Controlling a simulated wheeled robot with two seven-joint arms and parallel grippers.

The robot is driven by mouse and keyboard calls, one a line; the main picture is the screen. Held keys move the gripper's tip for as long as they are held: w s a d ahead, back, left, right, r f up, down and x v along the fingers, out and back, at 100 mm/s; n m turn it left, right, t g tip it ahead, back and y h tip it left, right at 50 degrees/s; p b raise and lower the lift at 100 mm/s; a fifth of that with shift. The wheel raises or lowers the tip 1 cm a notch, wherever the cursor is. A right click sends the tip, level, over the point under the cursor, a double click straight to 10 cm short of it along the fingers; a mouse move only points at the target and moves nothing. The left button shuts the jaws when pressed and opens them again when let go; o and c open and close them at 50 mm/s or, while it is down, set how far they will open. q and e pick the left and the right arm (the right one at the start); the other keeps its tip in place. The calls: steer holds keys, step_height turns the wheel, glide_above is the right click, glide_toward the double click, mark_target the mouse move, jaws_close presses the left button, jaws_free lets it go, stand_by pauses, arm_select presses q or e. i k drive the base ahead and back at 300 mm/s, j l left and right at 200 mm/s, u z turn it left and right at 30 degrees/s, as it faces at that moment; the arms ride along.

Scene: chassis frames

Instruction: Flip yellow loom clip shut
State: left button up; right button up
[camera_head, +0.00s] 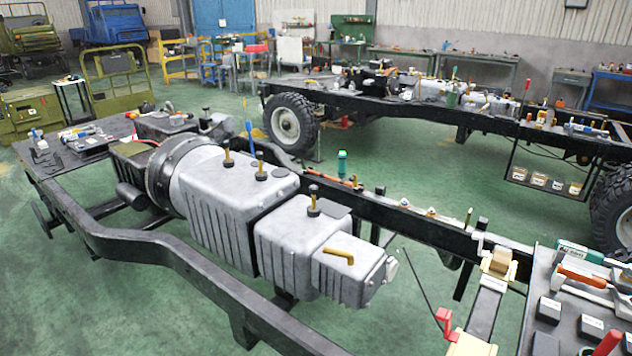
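Neither of my grippers shows in the head view. I cannot pick out the yellow loom clip for certain. A small yellowish part (431,212) sits on top of the near chassis's far black rail (385,213), and a thin yellow-green upright piece (468,216) stands farther right along it. Both are too small to tell whether either is a clip, or open or shut.
A grey gearbox (225,205) with yellow-handled parts fills the near frame's middle. A near black rail (165,248) curves across the front. A tool-covered tray (565,325) stands at right, beside a stand with a red crank (445,322). Green floor (75,310) is clear at left.

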mark_target(353, 179)
steer(key=l+z, duration=0.1)
steer(key=z, duration=0.35)
steer(key=j+z, duration=0.2)
steer(key=z, duration=0.3)
steer(key=i+j+z, duration=0.1)
steer(key=z, duration=0.35)
steer(key=j+z, duration=0.3)
steer(key=z, duration=0.2)
steer(key=k+j+z, duration=0.15)
steer(key=j, duration=0.3)
steer(key=j+z, duration=0.1)
steer(key=j, duration=0.3)
steer(key=k+j+z, duration=0.15)
steer(key=j, duration=0.25)
steer(key=k+j+z, duration=0.15)
steer(key=j, duration=0.25)
steer(key=k+j+z, duration=0.15)
steer(key=j, duration=0.2)
steer(key=k+j, duration=0.15)
steer(key=j, duration=0.15)
steer(key=k+j, duration=0.1)
steer(key=j, duration=0.15)
